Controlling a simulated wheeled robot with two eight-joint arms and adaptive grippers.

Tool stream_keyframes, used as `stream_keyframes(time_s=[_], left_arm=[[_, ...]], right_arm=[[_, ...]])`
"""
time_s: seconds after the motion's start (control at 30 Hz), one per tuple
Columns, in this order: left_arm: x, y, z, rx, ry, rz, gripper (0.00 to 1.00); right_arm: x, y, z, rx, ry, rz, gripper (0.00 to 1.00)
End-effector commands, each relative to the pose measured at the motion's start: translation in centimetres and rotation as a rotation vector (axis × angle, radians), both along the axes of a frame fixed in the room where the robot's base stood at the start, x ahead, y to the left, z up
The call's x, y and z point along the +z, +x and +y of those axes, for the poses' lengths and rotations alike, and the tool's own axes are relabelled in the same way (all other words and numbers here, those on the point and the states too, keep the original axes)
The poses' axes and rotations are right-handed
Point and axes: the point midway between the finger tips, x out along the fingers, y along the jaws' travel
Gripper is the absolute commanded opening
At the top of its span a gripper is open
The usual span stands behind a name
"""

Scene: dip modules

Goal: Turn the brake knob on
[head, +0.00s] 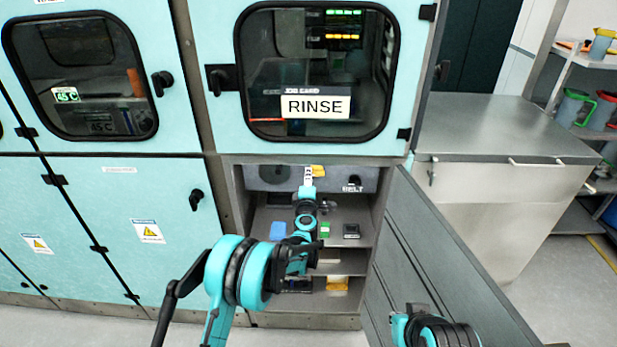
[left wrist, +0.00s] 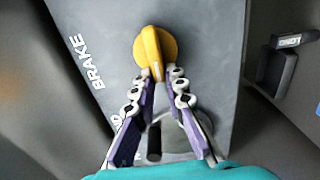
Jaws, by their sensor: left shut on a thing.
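The brake knob (left wrist: 154,48) is yellow and round with a raised ridge, mounted on a grey panel (left wrist: 205,30). The word BRAKE (left wrist: 85,62) is printed beside it. In the head view the yellow knob (head: 318,169) shows at the top of the open lower compartment. My left gripper (left wrist: 158,80) is shut on the knob's ridge, its fingertips meeting at the ridge's near end. In the head view my left gripper (head: 308,180) reaches up to the panel, and the arm hides part of the compartment. My right arm shows at the bottom right; its gripper is not visible.
The open grey door (head: 430,255) stands right of the compartment. A blue block (head: 278,230) and other small modules sit on the shelf below. The RINSE window (head: 315,105) is above.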

Motion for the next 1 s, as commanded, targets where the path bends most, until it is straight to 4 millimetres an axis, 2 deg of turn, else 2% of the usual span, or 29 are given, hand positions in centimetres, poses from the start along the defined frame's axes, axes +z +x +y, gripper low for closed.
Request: stream_keyframes(time_s=[0.3, 0.33, 0.4, 0.77, 0.87, 1.0], left_arm=[[-0.1, 0.0, 0.0, 0.001, -0.003, 0.000, 0.00], [-0.1, 0.0, 0.0, 0.001, -0.003, 0.000, 0.14], [-0.1, 0.0, 0.0, 0.001, -0.002, 0.000, 0.33], [0.0, -0.3, 0.0, 0.000, -0.001, 0.000, 0.33], [0.0, -1.4, -0.1, -0.001, -0.001, 0.000, 0.33], [0.0, -4.2, -0.1, -0.002, -0.001, 0.000, 0.33]], right_arm=[[0.0, 0.0, 0.0, 0.000, 0.000, 0.000, 0.00], [0.0, 0.0, 0.0, 0.000, 0.000, 0.000, 0.00], [0.0, 0.0, 0.0, 0.000, 0.000, 0.000, 0.00], [0.0, 0.0, 0.0, 0.000, 0.000, 0.000, 0.00], [0.0, 0.0, 0.0, 0.000, 0.000, 0.000, 0.00], [0.0, 0.0, 0.0, 0.000, 0.000, 0.000, 0.00]])
